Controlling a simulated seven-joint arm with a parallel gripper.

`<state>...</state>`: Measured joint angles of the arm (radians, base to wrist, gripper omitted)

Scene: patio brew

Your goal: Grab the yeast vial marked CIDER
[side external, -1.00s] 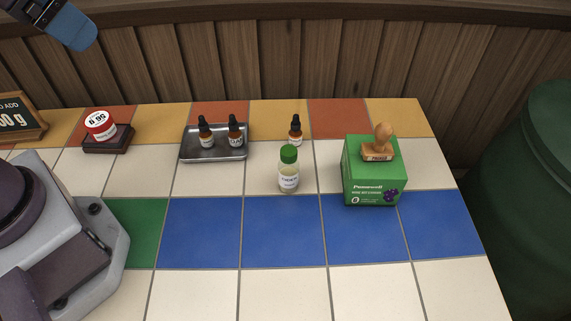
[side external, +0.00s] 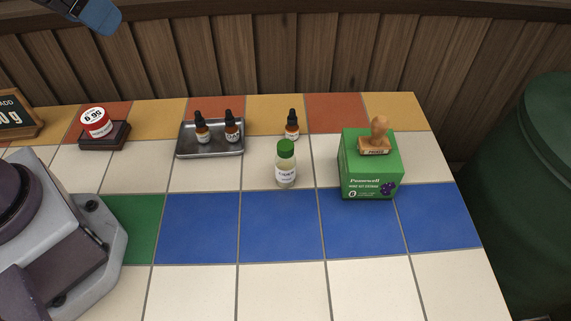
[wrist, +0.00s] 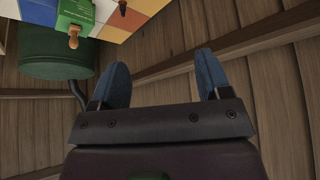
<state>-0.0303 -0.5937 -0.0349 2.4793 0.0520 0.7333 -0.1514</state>
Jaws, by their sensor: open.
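The vial with a green cap and a white label that appears to read CIDER (side external: 286,170) stands upright on a white tile near the middle of the table in the side view. My gripper shows only in part at the top left of the side view (side external: 98,14), high above and well to the left of the vial. In the wrist view my gripper (wrist: 165,82) has its two blue fingers spread apart with nothing between them. I cannot make out the vial in the wrist view.
A green box (side external: 370,172) with a wooden stamp (side external: 377,139) on it stands right of the vial. A dropper bottle (side external: 292,127) stands behind it. A metal tray (side external: 209,153) holds two more droppers. A red-and-white tin (side external: 97,122) sits on a dark block. Blue tiles in front are clear.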

